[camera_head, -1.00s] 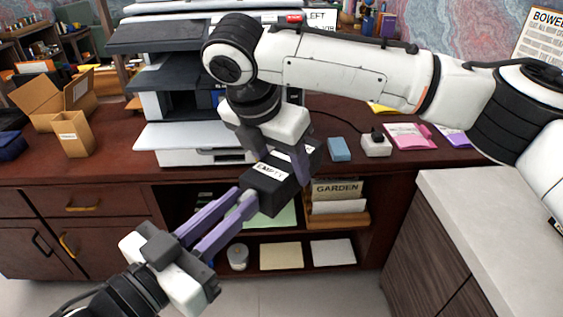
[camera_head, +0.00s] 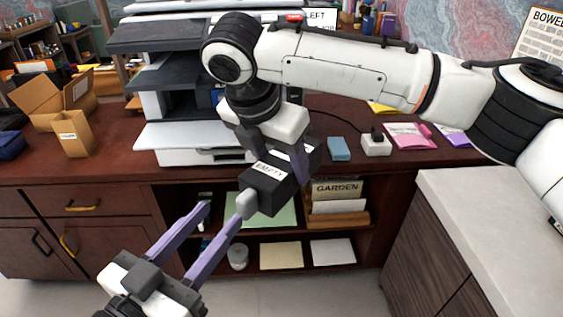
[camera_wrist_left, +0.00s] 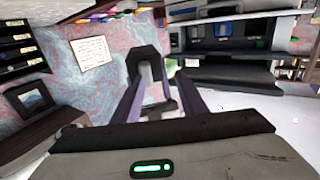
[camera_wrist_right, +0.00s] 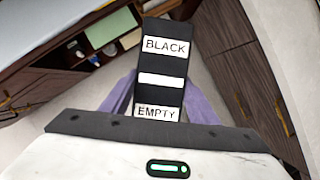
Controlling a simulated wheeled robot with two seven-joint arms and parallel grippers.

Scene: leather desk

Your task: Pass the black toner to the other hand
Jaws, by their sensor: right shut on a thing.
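The black toner (camera_head: 268,196) is a dark box with a white EMPTY label and a grey nub at its lower left end. My right gripper (camera_head: 284,168) is shut on it from above and holds it in the air in front of the desk. In the right wrist view the toner (camera_wrist_right: 158,62) shows labels reading BLACK and EMPTY, between the purple fingers. My left gripper (camera_head: 223,212) is open and empty, below and left of the toner, with one fingertip close to the nub. Whether they touch is unclear. In the left wrist view the toner's dark end (camera_wrist_left: 148,58) appears beyond the open fingers.
A large printer (camera_head: 200,136) stands on the desk behind the arms. A blue box (camera_head: 339,149), a white block (camera_head: 376,146) and pink packets (camera_head: 408,136) lie to the right. Open cardboard boxes (camera_head: 72,134) are at left. Below are shelves with a GARDEN folder holder (camera_head: 337,190).

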